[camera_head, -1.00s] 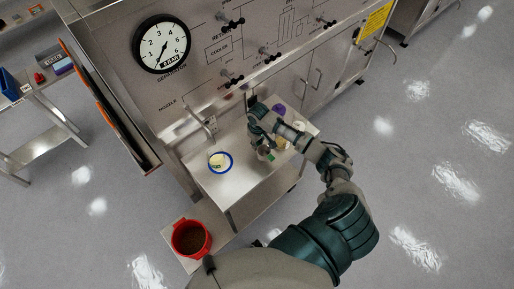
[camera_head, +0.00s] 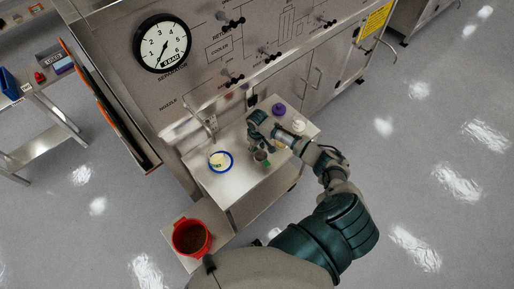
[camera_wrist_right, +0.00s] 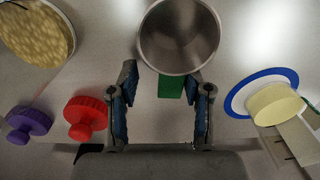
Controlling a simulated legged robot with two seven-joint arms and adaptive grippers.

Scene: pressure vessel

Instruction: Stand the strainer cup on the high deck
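The strainer cup, a round metal cup (camera_wrist_right: 180,35), stands mouth up at the top middle of the right wrist view, with a green tab (camera_wrist_right: 171,87) on its near side. In the head view the cup (camera_head: 261,157) is small and partly hidden by my right gripper (camera_head: 258,140). The right wrist view shows that gripper (camera_wrist_right: 166,92) open, its blue-padded fingers apart and the cup just past their tips. The cup is on or over a steel deck (camera_head: 232,188), the higher of two levels here. My left gripper is not in view.
A cream puck on a blue-rimmed dish (camera_head: 219,162) sits left of the cup. A purple knobbed cap (camera_head: 278,109) and a white item (camera_head: 298,127) are behind. The wrist view adds a red cap (camera_wrist_right: 86,117). A red bucket (camera_head: 191,238) stands on a lower shelf.

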